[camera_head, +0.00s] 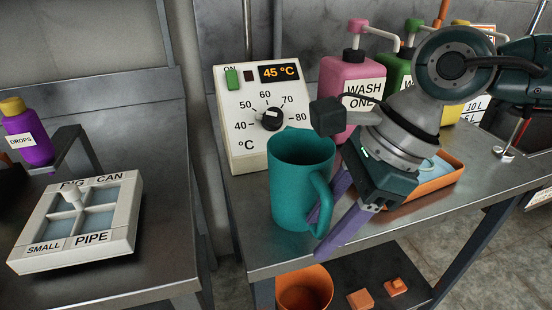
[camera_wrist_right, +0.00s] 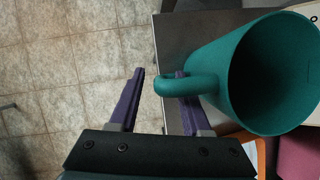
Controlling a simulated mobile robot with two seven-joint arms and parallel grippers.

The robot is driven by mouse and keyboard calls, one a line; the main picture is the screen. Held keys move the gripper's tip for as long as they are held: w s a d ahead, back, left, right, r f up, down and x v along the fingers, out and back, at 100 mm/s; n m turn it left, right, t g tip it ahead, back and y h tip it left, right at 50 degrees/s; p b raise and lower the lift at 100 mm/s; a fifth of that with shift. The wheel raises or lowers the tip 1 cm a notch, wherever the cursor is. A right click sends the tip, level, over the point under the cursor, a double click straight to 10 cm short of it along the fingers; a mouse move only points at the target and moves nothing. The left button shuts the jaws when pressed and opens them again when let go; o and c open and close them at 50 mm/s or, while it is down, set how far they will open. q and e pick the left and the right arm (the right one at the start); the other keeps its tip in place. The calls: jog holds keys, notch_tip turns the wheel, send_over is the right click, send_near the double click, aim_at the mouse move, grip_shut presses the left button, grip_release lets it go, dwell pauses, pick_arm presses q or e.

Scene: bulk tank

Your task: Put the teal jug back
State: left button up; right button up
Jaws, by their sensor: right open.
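The teal jug (camera_head: 296,190) stands upright on the right steel table, close to its front left corner, with its handle toward the right. My right gripper (camera_head: 325,232) reaches down to the handle from the right. Its purple fingers are apart, one seen through or behind the handle loop and one on the outer side. In the right wrist view the jug (camera_wrist_right: 225,75) shows its open mouth, and the handle's outer part lies between the fingertips of my right gripper (camera_wrist_right: 158,74). I cannot tell whether a finger touches it. My left gripper is out of view.
A white temperature box (camera_head: 245,140) reading 45 °C stands behind the jug. A pink WASH ONE bottle (camera_head: 345,75) and other pump bottles stand further back. An orange tray (camera_head: 445,180) lies right of my gripper. A compartment box (camera_head: 75,262) sits on the left table.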

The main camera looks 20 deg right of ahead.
jog(key=v, duration=1.2)
jog(key=s+a+r+m+y, duration=0.1)
jog(key=a+r+y, duration=0.2)
jog(key=a, duration=0.3)
jog(key=a+r+m+t+y, duration=0.1)
jog(key=a+r+y, duration=0.15)
jog(key=a, duration=0.25)
jog(key=s+a+r+m+y, duration=0.1)
jog(key=a+r+y, duration=0.1)
jog(key=a+y, duration=0.3)
notch_tip(320, 180, up, 10)
jog(key=w+a+m+t+y, duration=0.2)
jog(key=w+m+t+y, duration=0.1)
jog(key=m+t, duration=0.65)
jog(key=w+d+f+m+t+h, duration=0.2)
jog(key=d+f+m+t+h, duration=0.15)
jog(key=d+m+h, duration=0.7)
jog(key=w+d+f+m+t+h, duration=0.25)
jog(key=f+m+h, duration=0.25)
jog(key=m, duration=1.1)
jog(key=s+d+f+m+g+h, duration=0.3)
jog(key=s+d+f+m+g, duration=0.15)
jog(key=f, duration=0.35)
jog(key=s+f+m+g, duration=0.3)
jog(key=s+f, duration=0.3)
jog(key=s, duration=0.2)
jog(key=s+f+m+g, duration=0.3)
jog(key=s+f+g, duration=0.3)
jog(key=s, duration=0.3)
jog(key=shift+s+d+g+y, duration=0.3)
